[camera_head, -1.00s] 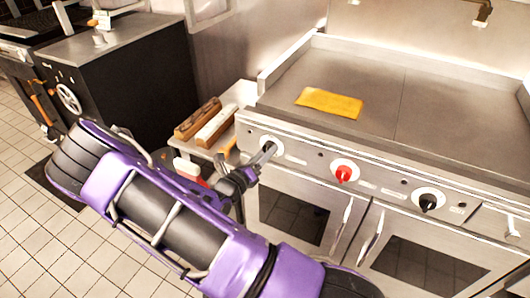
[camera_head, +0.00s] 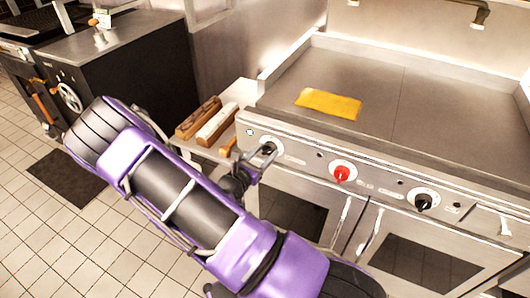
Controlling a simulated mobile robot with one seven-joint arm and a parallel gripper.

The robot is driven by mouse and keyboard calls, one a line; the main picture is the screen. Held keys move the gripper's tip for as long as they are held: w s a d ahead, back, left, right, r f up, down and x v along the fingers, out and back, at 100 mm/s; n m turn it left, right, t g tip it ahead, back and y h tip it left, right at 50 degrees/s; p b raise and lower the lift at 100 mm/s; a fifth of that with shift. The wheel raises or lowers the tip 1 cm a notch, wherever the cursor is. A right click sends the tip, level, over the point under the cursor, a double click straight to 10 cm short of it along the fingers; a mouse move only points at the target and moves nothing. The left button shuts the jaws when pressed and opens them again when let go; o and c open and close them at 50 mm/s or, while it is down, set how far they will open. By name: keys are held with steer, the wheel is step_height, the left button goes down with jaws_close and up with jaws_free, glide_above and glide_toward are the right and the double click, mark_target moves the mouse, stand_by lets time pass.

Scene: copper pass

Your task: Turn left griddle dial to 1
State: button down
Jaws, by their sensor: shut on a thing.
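The griddle (camera_head: 395,85) stands at the right, with a row of dials on its front panel. The left griddle dial (camera_head: 268,147) is dark, on a round white plate at the panel's left end. My gripper (camera_head: 265,154) is at this dial and is shut on it. The jaws partly cover the dial, so its pointer and number cannot be read. The middle dial (camera_head: 342,173) is red, and the right dial (camera_head: 424,201) is black.
A yellow cloth (camera_head: 328,104) lies on the griddle plate. Two long blocks (camera_head: 214,124) lie on a side shelf left of the griddle. Oven doors with handles (camera_head: 341,222) are below the panel. A dark mat (camera_head: 66,174) lies on the tiled floor.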

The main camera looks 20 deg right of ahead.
steer(key=shift+m, duration=0.4)
steer(key=shift+c, duration=1.2)
jaws_free()
steer(key=v, duration=1.7)
steer(key=shift+s+p, duration=0.2)
steer(key=shift+p, duration=0.2)
steer(key=shift+a, duration=0.1)
